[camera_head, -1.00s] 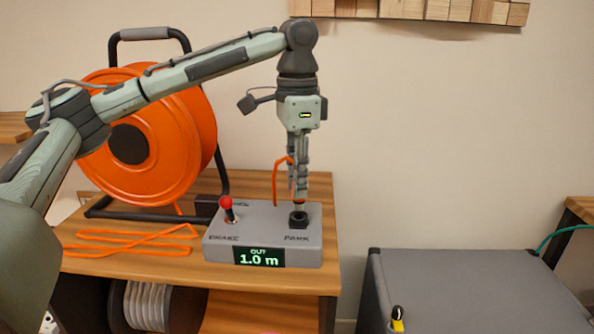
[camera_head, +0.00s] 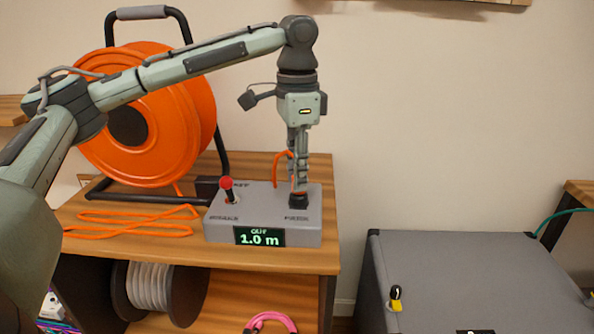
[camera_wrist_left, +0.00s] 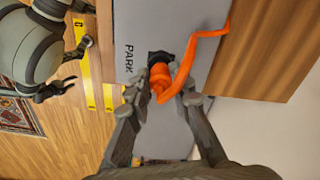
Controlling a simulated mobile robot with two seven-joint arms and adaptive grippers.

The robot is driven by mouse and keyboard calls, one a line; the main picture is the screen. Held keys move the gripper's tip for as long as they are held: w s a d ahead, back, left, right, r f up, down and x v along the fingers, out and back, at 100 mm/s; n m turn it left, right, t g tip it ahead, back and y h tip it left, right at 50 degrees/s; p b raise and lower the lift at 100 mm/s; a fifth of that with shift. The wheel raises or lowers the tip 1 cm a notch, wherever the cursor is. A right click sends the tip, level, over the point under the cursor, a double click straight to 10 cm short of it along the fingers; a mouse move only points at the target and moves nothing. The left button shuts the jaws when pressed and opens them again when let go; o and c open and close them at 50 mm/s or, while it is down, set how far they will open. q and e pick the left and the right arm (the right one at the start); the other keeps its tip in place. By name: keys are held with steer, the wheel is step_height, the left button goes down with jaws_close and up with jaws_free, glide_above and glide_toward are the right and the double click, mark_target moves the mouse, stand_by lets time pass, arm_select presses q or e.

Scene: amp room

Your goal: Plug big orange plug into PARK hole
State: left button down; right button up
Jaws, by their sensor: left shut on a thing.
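My left gripper (camera_head: 299,187) points straight down over the right end of the grey control box (camera_head: 222,228). It is shut on the big orange plug, which shows best in the left wrist view (camera_wrist_left: 160,77). The plug is upright, its lower end at the black PARK socket (camera_head: 298,200); how deep it sits is hidden. An orange cable (camera_wrist_left: 208,34) bends away from the plug. In the wrist view the PARK label is beside the socket.
A red-knobbed lever (camera_head: 227,185) stands on the box's left end. An orange cable reel (camera_head: 180,115) stands behind to the left, with loose orange cable (camera_head: 150,231) on the wooden shelf. A grey case (camera_head: 450,265) stands lower right. Open wall lies right of the gripper.

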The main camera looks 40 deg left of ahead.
arm_select(q)
steer(key=c, duration=1.3)
jaws_free()
step_height(320, 180, up, 12)
steer(key=shift+r, duration=0.1)
